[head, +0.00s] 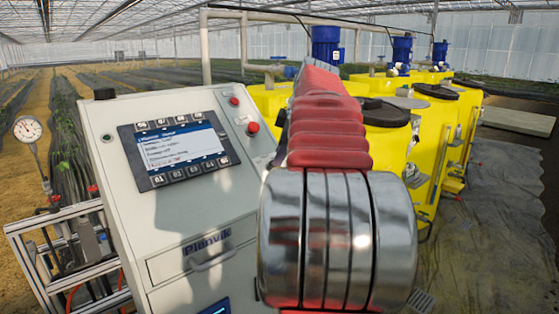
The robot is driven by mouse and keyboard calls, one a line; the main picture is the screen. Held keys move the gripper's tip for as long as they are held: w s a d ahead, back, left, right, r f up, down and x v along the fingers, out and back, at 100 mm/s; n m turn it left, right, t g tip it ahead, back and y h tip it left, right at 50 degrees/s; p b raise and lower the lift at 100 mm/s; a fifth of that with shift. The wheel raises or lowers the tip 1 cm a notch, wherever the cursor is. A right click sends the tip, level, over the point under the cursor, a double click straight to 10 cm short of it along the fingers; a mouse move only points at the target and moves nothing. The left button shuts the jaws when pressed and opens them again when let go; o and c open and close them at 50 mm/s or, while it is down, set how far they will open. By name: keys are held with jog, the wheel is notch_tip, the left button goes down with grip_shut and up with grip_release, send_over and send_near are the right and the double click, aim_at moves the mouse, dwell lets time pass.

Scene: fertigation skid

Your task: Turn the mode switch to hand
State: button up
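The grey control cabinet (225,240) stands at the centre left, with its sloped front towards me. It carries a display panel (182,148) with a lit screen and rows of keys. A red button (252,128) and a smaller red round part (234,101) sit to the right of the display. I cannot make out a mode switch on the visible part of the cabinet. My red and silver arm covers the cabinet's right side and may hide it. My gripper cannot be made out in this view.
A pressure gauge (28,129) stands on piping at the left, by an aluminium frame (48,254). Yellow tanks (428,150) with blue motors (326,45) line the right behind my arm. A drawer handle (211,257) protrudes low on the cabinet. Grey floor sheeting (490,230) is open at right.

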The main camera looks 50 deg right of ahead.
jog(key=shift+x, duration=2)
grip_shut()
